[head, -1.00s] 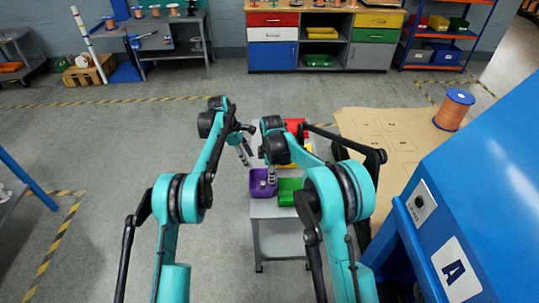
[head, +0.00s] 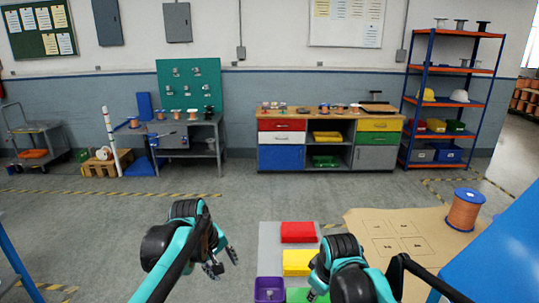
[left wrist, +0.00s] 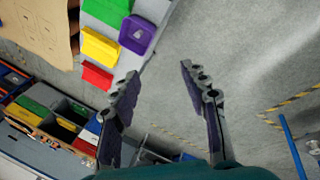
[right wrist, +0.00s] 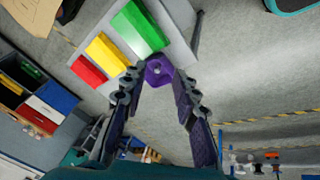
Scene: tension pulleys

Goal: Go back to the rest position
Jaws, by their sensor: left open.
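My left gripper (head: 222,264) is open and empty over bare floor, left of the small cart, in the head view. Its two spread fingers also show in the left wrist view (left wrist: 158,76). My right gripper (right wrist: 160,76) is open in the right wrist view, with nothing between its fingers; the purple bin (right wrist: 158,62) shows beyond their tips. In the head view the right arm hangs over the cart's right side, and its gripper is mostly hidden at the lower edge.
The grey cart (head: 270,240) carries a red bin (head: 298,232), a yellow bin (head: 298,262), a green bin (head: 300,295) and the purple bin, which holds a small grey piece. A brown mat (head: 400,225) with a copper spool (head: 464,209) lies right. Floor left of the cart is clear.

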